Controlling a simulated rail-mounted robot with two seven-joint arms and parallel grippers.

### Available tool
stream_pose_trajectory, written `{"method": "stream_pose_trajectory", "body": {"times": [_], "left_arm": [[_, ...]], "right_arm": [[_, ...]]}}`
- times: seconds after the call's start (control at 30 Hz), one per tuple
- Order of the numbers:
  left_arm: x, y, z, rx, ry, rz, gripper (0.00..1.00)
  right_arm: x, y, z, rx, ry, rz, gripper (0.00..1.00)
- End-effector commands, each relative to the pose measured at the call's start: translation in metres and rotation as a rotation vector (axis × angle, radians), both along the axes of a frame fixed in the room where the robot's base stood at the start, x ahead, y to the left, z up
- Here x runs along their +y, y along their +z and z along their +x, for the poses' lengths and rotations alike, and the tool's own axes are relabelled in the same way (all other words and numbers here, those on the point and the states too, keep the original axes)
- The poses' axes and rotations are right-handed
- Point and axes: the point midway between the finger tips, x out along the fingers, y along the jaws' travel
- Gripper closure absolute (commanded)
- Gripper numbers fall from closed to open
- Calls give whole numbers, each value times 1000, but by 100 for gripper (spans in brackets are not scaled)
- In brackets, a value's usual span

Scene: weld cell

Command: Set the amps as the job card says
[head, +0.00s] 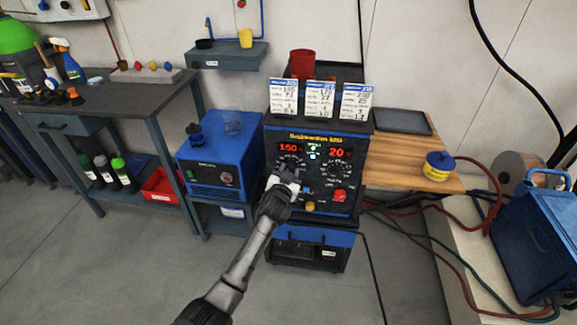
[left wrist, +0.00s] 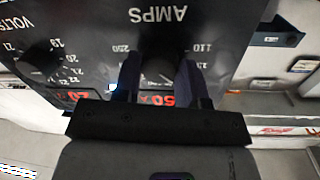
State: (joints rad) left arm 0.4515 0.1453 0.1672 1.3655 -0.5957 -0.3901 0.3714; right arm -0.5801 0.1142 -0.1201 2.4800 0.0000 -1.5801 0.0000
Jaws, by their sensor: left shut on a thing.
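The welder (head: 268,205) stands in the middle of the head view with a dark front panel. Its left red display (head: 289,148) reads 150 and its right one (head: 337,153) reads 20. Three white job cards with blue headers stand on top: left (head: 284,97), middle (head: 320,98) and right (head: 356,102); their print is too small to read surely. My left gripper (head: 287,178) is at the panel's left dial, shut on the amps knob (left wrist: 158,70). The wrist view shows the AMPS label (left wrist: 158,15) upside down, with a finger on each side of the knob. My right gripper is out of view.
A red knob (head: 340,195) and a yellow knob (head: 310,206) sit low on the panel. A blue machine (head: 215,175) stands close on the left. A wooden bench (head: 400,165) with a yellow and blue pot (head: 438,167) is on the right. Hoses lie on the floor at right.

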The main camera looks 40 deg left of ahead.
Motion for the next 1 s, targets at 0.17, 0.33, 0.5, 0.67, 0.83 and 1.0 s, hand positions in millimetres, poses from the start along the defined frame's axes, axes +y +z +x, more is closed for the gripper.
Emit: {"method": "stream_pose_trajectory", "body": {"times": [0.17,0.33,0.5,0.67,0.83,1.0], "left_arm": [[0,4,0,79,-1,137,86],[0,3,0,145,-1,253,86],[0,2,0,196,0,344,86],[-1,2,0,230,-1,404,86],[-1,1,0,252,-2,442,86],[-1,1,0,259,-1,457,86]], "right_arm": [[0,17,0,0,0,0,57],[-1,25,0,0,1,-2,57],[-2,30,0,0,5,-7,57],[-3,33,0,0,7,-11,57],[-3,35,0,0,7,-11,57],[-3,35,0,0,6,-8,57]]}}
